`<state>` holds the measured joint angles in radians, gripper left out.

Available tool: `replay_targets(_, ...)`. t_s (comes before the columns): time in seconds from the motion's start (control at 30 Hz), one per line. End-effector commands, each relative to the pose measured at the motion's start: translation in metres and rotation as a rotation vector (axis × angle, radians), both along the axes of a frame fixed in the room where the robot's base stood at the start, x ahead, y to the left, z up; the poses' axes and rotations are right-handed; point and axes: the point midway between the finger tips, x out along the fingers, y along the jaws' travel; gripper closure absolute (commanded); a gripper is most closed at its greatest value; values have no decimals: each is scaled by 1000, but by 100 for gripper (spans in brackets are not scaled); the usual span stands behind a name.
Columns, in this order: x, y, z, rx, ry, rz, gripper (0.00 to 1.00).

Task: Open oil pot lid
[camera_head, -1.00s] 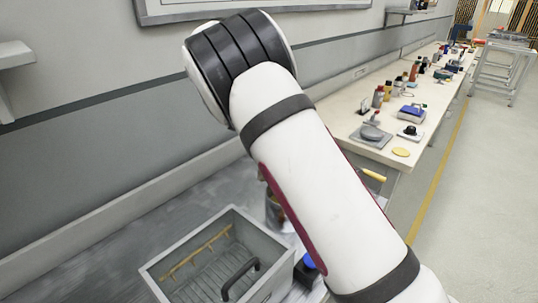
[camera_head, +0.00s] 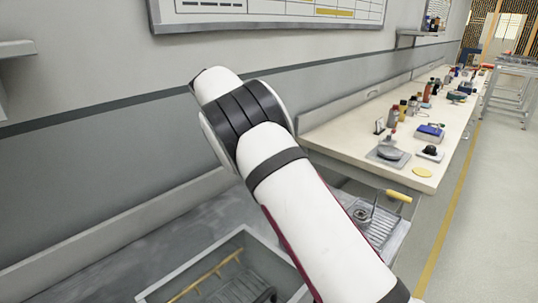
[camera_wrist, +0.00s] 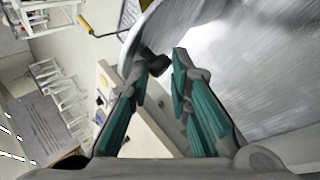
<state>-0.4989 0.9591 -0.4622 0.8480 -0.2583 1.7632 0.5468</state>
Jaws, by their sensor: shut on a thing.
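In the wrist view my gripper (camera_wrist: 166,60) has its two green-padded fingers closed in around a small dark knob (camera_wrist: 157,66). The knob appears to belong to the oil pot lid, a grey, curved, disc-like piece (camera_wrist: 136,42) just beyond the fingertips, seen at a steep tilt. I cannot tell from these frames whether the lid touches the pot. In the head view my white arm covers the gripper, and I cannot make out the pot or the lid there.
A ribbed metal tray (camera_head: 381,226) and a yellow handle (camera_head: 398,196) lie right of my arm. A long bench (camera_head: 350,130) with bottles and tools runs back along the wall.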

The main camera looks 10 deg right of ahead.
Motion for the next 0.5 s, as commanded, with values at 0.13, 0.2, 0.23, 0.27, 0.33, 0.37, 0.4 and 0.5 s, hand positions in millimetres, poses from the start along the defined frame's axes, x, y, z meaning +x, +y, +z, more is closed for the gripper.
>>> replay_targets(0.13, -4, 3, -20, 14, 34, -6, 100)
replay_targets(0.2, -4, 3, -20, 14, 33, -6, 100)
replay_targets(0.23, -4, 3, -20, 14, 33, -6, 100)
replay_targets(0.27, -4, 3, -20, 14, 33, -6, 75)
replay_targets(0.33, -4, 3, -21, 14, 33, -6, 61)
replay_targets(0.37, -4, 3, -21, 14, 33, -6, 61)
replay_targets(0.4, -4, 3, -20, 14, 33, -6, 61)
replay_targets(0.5, -4, 3, -19, 13, 32, -7, 61)
